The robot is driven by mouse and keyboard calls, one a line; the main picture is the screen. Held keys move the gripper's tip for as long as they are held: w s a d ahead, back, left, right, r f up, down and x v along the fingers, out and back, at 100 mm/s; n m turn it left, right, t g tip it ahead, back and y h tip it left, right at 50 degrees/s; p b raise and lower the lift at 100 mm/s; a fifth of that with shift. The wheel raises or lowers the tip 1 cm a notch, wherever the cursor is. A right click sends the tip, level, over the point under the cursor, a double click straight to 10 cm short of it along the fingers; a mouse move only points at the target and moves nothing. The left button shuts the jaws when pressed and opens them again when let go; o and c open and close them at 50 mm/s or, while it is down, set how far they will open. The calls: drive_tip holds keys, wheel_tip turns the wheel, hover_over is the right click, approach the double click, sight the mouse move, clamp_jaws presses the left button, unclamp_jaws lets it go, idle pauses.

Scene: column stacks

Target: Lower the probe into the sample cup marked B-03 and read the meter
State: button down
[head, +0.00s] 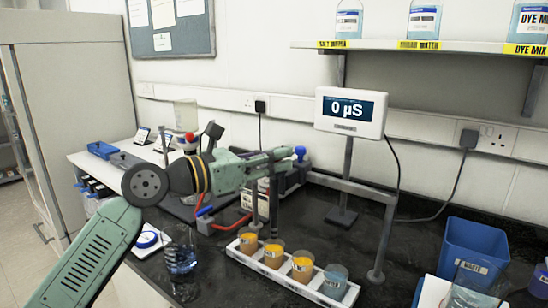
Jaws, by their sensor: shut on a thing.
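My gripper (276,163) is at the middle of the picture, shut on the probe. The probe (275,212) shows as a dark rod hanging upright below the fingers; its grip is partly hidden by them. Its lower end appears just behind or above the sample cups, and I cannot tell the exact gap. The meter (351,112) reads 0 µS.
A grey metal frame (384,235) stands right of the rack. A glass beaker with blue liquid (181,258) is at the left. A blue waste bin (472,255) and a clear beaker (476,285) are at the right.

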wheel_tip(320, 180, down, 3)
drive_tip(key=b, duration=0.4)
drive_tip(key=shift+f, duration=0.15)
drive_tip(key=shift+r, duration=0.2)
drive_tip(key=c, duration=1.4)
unclamp_jaws()
drive_tip(key=v, duration=1.2)
